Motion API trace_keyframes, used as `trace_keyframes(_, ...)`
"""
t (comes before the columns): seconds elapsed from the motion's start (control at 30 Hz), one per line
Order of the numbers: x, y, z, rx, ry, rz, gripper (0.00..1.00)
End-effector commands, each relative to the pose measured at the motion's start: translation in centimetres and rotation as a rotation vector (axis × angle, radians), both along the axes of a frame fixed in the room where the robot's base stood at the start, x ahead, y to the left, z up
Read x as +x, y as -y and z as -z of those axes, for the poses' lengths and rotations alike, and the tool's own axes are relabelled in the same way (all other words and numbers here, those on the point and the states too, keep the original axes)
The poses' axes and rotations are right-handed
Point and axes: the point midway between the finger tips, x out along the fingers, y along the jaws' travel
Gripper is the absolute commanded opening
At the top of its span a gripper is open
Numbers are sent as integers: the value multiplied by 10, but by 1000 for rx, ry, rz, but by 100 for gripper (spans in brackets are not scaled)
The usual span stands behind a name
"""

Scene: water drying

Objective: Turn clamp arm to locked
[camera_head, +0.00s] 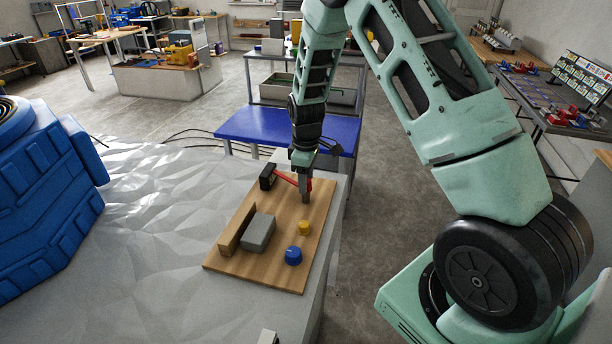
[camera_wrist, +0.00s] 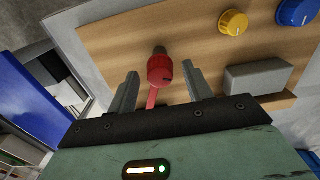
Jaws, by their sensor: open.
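The red clamp arm (camera_head: 287,178) is on the wooden board (camera_head: 237,260), running from a black block (camera_head: 267,177) toward my gripper (camera_head: 305,194). In the wrist view the red clamp arm (camera_wrist: 160,71) shows a round end and a thin bar that runs down behind my gripper's body. My gripper (camera_wrist: 160,73) is open, with one finger on each side of the red part and visible gaps on both sides. The bar's far end and the black block are hidden in the wrist view.
A grey block (camera_head: 259,232) against a wooden strip, a yellow knob (camera_head: 305,228) and a blue knob (camera_head: 293,256) share the board. A large blue object (camera_head: 45,190) stands at the left. The grey surface (camera_head: 150,230) between is clear.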

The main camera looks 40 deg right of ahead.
Motion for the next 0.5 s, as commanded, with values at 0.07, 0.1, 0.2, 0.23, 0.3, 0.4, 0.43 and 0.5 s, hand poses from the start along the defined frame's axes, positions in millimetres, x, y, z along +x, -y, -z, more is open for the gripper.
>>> trace_keyframes(0.07,0,0,3,0,-1,0,50)
trace_keyframes(0.1,0,0,3,1,-1,0,50)
trace_keyframes(0.2,0,0,4,0,0,0,50)
trace_keyframes(0.23,0,0,4,0,0,0,50)
trace_keyframes(0.3,0,0,4,0,0,0,50)
trace_keyframes(0.4,0,0,3,0,0,0,28)
trace_keyframes(0.43,0,0,3,0,0,0,20)
trace_keyframes(0.5,0,0,3,0,0,0,0)
